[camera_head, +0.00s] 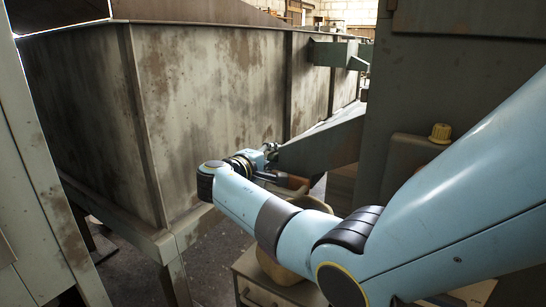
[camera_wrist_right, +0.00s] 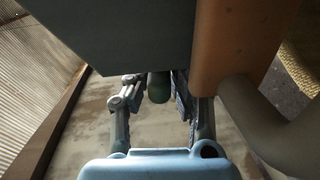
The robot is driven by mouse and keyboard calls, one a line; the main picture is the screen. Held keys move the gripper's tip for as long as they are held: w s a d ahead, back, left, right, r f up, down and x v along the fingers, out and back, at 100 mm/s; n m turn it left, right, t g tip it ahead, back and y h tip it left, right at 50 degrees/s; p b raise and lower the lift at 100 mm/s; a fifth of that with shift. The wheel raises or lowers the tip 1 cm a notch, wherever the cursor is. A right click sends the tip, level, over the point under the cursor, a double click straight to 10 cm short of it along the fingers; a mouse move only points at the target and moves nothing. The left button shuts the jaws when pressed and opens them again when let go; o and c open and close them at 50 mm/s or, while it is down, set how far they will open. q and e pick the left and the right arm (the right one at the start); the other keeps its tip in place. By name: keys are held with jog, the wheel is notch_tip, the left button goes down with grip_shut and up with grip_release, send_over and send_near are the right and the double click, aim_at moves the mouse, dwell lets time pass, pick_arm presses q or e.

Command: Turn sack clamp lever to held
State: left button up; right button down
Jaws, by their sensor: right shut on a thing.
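My right gripper (camera_head: 270,152) is by the lower end of a dark grey sloping spout (camera_head: 325,148) in the head view. In the right wrist view the gripper (camera_wrist_right: 158,82) has one finger on each side of a green rounded lever end (camera_wrist_right: 158,90), which I take to be the sack clamp lever. The fingers are shut on it. The rest of the lever is hidden behind the grey spout body (camera_wrist_right: 105,35), so its angle cannot be told. My left gripper is in neither view.
A large rust-stained bin (camera_head: 210,90) fills the left of the head view. An orange-brown block (camera_wrist_right: 235,45) and a thick curved grey pipe (camera_wrist_right: 258,118) are close to the gripper's right. A yellow cap (camera_head: 440,133) is at right. A drawer unit (camera_head: 270,292) stands below my arm.

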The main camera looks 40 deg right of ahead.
jog(key=c, duration=1.2)
grip_release()
jog(key=shift+a, duration=0.15)
jog(key=v, duration=1.1)
jog(key=shift+a, duration=0.35)
jog(key=shift+s, duration=0.15)
